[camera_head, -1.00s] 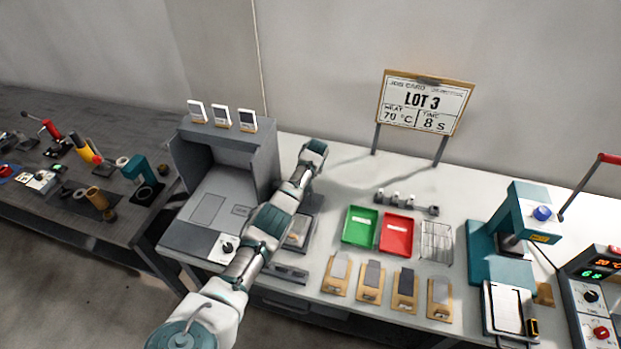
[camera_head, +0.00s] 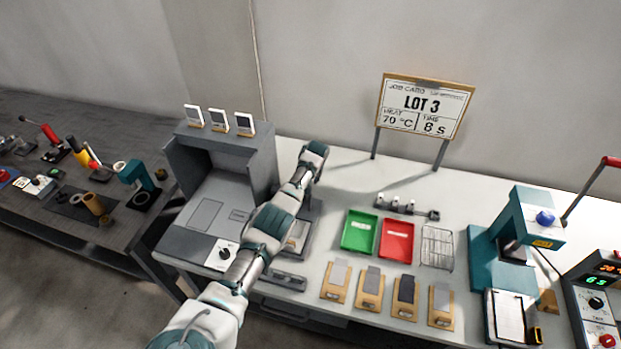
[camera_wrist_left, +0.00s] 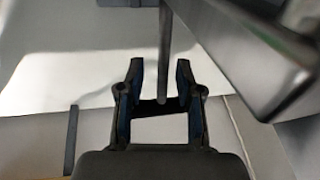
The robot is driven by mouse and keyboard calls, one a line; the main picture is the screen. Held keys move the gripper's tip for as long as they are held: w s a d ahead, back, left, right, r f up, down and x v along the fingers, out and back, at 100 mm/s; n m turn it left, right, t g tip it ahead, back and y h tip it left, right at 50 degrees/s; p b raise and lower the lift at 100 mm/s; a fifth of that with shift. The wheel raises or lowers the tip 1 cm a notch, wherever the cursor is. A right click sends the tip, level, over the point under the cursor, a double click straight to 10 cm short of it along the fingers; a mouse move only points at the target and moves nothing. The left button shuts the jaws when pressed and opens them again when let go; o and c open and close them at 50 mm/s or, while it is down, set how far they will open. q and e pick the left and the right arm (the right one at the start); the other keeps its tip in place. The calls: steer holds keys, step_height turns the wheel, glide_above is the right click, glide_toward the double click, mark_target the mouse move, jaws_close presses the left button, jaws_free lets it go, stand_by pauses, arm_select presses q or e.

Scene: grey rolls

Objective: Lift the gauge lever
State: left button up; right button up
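My left arm reaches across the bench in the head view, and its gripper (camera_head: 314,158) is over the back of the bench, right of the grey hooded box. A grey gauge stand (camera_head: 300,235) is partly hidden behind my arm. In the left wrist view my left gripper (camera_wrist_left: 160,75) is open. A thin dark rod, which looks like the gauge lever (camera_wrist_left: 166,35), runs down between its two fingers with a gap visible on each side. I cannot tell its exact depth between them. The lever cannot be made out in the head view. My right gripper is not in view.
The grey hooded box (camera_head: 214,150) stands left of my arm. A green tray (camera_head: 359,232), a red tray (camera_head: 396,240) and a wire rack (camera_head: 437,248) lie to the right. A teal press (camera_head: 515,240) stands farther right. A large dark grey body (camera_wrist_left: 255,55) is close beside the gripper.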

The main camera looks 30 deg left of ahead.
arm_select(q)
steer(key=shift+r, duration=0.1)
steer(key=shift+s+r, duration=0.1)
steer(key=shift+s, duration=0.05)
steer(key=v, duration=1.1)
steer(key=shift+r, duration=0.2)
